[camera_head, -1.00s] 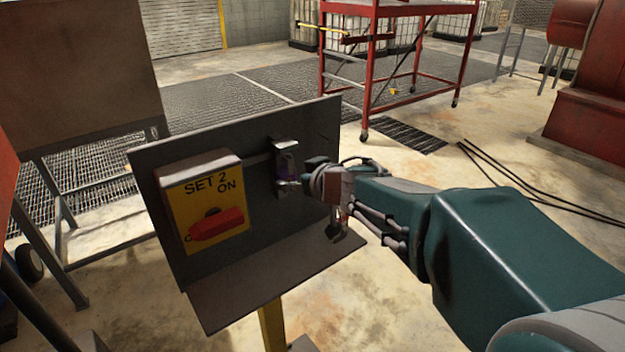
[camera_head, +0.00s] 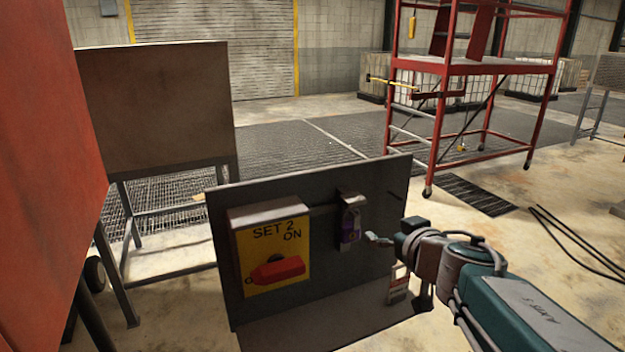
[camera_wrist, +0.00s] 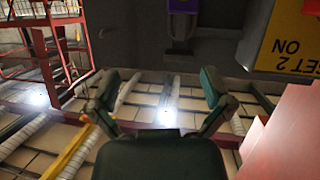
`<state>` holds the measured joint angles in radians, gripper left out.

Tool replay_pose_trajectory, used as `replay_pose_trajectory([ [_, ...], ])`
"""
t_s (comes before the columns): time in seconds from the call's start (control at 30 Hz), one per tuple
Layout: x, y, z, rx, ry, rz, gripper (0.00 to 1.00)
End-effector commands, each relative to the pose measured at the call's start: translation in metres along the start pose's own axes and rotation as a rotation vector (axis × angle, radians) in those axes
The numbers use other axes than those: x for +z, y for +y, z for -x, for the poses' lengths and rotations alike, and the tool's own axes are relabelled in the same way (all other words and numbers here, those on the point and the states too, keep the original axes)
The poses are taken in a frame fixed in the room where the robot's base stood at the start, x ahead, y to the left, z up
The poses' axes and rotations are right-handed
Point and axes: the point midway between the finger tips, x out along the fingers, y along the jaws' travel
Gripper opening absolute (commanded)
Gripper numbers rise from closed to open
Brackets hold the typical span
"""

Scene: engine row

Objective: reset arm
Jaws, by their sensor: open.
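My gripper (camera_head: 380,239) is in front of the right part of a dark panel in the head view, just right of a small holder with a purple item (camera_head: 350,222). In the wrist view my gripper (camera_wrist: 160,92) has its two fingers spread wide with nothing between them. The panel (camera_head: 330,262) carries a yellow switch box (camera_head: 270,235) marked "SET 2 ON" with a red handle (camera_head: 277,270). The yellow label shows upside down in the wrist view (camera_wrist: 292,40).
A red wheeled scaffold (camera_head: 470,68) stands behind on the right. A brown board on legs (camera_head: 155,110) stands at the back left, and a large red surface (camera_head: 40,180) fills the left edge. Dark cables (camera_head: 575,240) lie on the floor at right.

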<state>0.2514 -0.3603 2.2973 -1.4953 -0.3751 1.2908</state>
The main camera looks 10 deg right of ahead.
Motion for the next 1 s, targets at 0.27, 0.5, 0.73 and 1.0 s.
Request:
replay_pose_trajectory([
  [0.27, 0.012, 0.028, 0.045, 0.337, -0.058, -0.037, 1.00],
  [0.5, 0.074, 0.012, 0.089, 0.407, -0.348, -0.112, 1.00],
  [0.73, 0.134, -0.046, 0.131, 0.220, -0.658, -0.157, 1.00],
  [1.0, 0.154, -0.078, 0.149, 0.080, -0.772, -0.161, 1.00],
])
